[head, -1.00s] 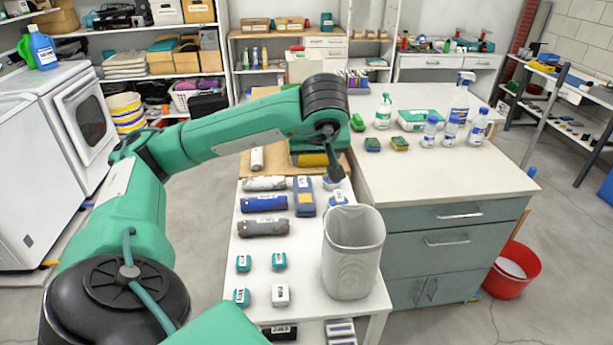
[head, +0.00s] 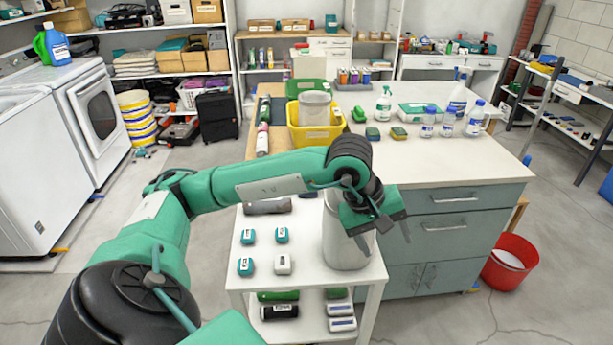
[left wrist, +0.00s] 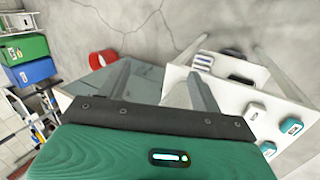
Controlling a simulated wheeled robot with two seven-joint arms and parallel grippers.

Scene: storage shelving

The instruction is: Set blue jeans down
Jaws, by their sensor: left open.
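I cannot make out any blue jeans now; my left arm covers the part of the white cart top (head: 305,270) where a blue roll showed earlier. A dark grey roll (head: 267,207) shows below my forearm. A tall whitish bin (head: 345,250) stands at the cart's right side. My left gripper (head: 382,232) is open, with nothing seen held, at the bin's upper right. Its spread fingers also show in the left wrist view (left wrist: 160,88), with part of the bin behind them. My right gripper is not in view.
Several small teal and white boxes (head: 282,235) sit on the cart's front. A grey-green cabinet (head: 455,225) adjoins on the right, with bottles and sponges on its worktop. A yellow crate (head: 312,136) stands behind my arm. A red bucket (head: 512,265) is on the floor.

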